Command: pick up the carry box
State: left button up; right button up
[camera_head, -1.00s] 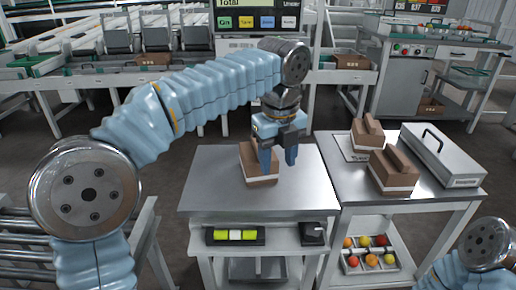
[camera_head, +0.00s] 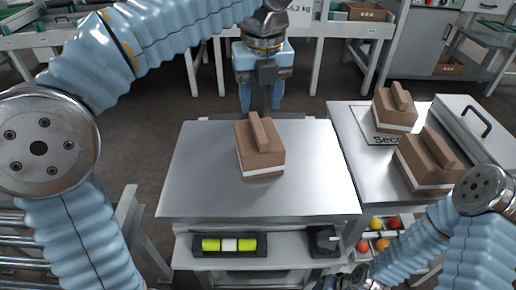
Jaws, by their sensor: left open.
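A brown carry box (camera_head: 261,161) with a raised ridge handle and a white band stands on the steel table in front of me. My left gripper (camera_head: 261,105) hangs fingers-down beyond the box, near the table's far edge. Its two blue fingers are apart with nothing between them, and it does not touch the box. My right arm (camera_head: 447,233) comes in at the lower right; its gripper's fingers do not show.
Two similar brown boxes, one farther back (camera_head: 394,121) and one nearer (camera_head: 420,172), stand on the right table, beside a grey case (camera_head: 459,125). A lower shelf holds a yellow-green level-like item (camera_head: 211,245) and a black item (camera_head: 323,240). The steel table (camera_head: 320,190) is otherwise clear.

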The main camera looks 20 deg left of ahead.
aim_at(258, 126)
pick_arm(q)
jog(key=f, duration=0.2)
jog(key=f+b, duration=0.1)
jog(key=f, duration=0.3)
jog(key=shift+w+a+f, duration=0.3)
jog(key=shift+w+f, duration=0.05)
jog(key=shift+f, duration=0.05)
grip_shut()
